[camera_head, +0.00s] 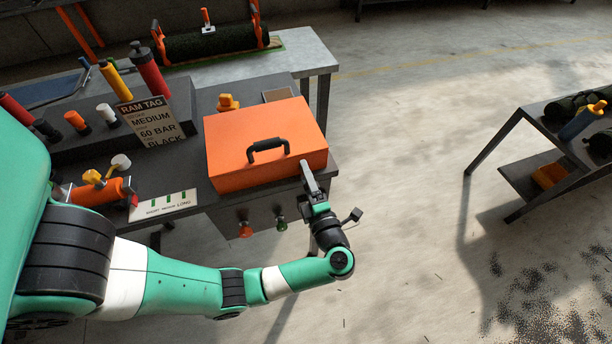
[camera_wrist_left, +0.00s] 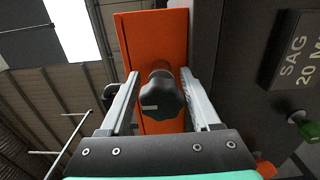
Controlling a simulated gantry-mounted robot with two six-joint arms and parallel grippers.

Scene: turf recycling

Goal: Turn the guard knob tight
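The guard knob (camera_wrist_left: 163,98) is black and lobed with a pale mark on its face. It sits on the orange guard (camera_wrist_left: 152,35) in the left wrist view. My left gripper (camera_wrist_left: 160,74) is open, with one finger on each side of the knob. A gap shows at the left finger; the right finger is very close, and I cannot tell if it touches. In the head view the orange guard (camera_head: 262,118) is a box with a black handle (camera_head: 268,147). My left gripper (camera_head: 308,176) is at its right end, and the knob is hidden there. My right gripper is not in view.
Red and green buttons (camera_head: 262,227) are on the bench front below the guard. A RAM TAG sign (camera_head: 152,122), colored cylinders (camera_head: 148,70) and an orange tool (camera_head: 97,190) are to the left. Open floor lies to the right, before a second table (camera_head: 508,140).

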